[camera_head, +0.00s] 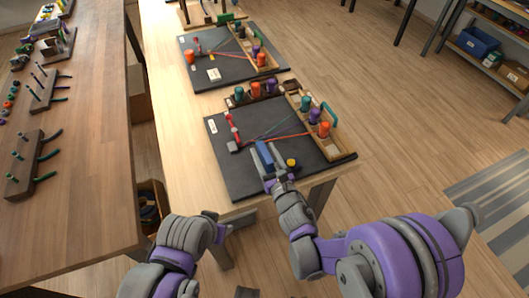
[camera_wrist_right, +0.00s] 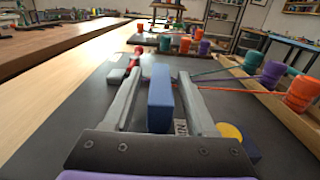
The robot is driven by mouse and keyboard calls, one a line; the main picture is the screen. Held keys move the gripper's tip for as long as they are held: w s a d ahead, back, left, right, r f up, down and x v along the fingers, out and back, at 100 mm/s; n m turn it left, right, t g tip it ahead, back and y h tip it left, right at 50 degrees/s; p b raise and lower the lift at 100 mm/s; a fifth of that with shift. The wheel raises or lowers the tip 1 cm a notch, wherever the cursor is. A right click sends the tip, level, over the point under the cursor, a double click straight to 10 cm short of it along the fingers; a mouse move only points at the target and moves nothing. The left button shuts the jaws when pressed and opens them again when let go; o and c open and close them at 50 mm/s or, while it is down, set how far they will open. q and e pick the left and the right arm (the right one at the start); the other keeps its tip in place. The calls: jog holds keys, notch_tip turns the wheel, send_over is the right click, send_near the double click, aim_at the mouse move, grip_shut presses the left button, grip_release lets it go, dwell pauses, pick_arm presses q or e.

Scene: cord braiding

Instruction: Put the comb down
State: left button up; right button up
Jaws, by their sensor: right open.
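A blue upright block, apparently the comb (camera_head: 263,154), is over the near part of the dark mat (camera_head: 235,181); no teeth show. My right gripper (camera_head: 268,163) is open around it. Coloured cords (camera_head: 275,130) run from a red-and-grey clamp (camera_head: 234,134) to spools beyond the comb. My left gripper (camera_head: 213,224) is off the mat near the front table edge; its fingers are unclear.
A wooden rack (camera_head: 336,151) with orange, purple and teal spools (camera_head: 305,103) lines the mat's right side. A yellow-topped knob (camera_head: 292,163) stands just right of my right gripper. A second similar mat (camera_head: 218,75) lies farther back. The mat's near left is clear.

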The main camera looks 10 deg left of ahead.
jog(key=b+v, duration=0.2)
jog(key=v, duration=1)
jog(key=d+f+m+g+h, duration=0.25)
jog(key=d+m+h, duration=0.75)
jog(key=d+m, duration=1.25)
pick_arm(q)
jog(key=shift+f, duration=0.85)
jog(key=shift+o, duration=1)
pick_arm(e)
jog(key=s+f+m+g, duration=0.1)
jog(key=s+m+g, duration=0.6)
jog(key=s+m, duration=0.6)
jog(key=m, duration=0.7)
jog(key=shift+s+a+g, duration=0.35)
jog(key=shift+f, duration=0.2)
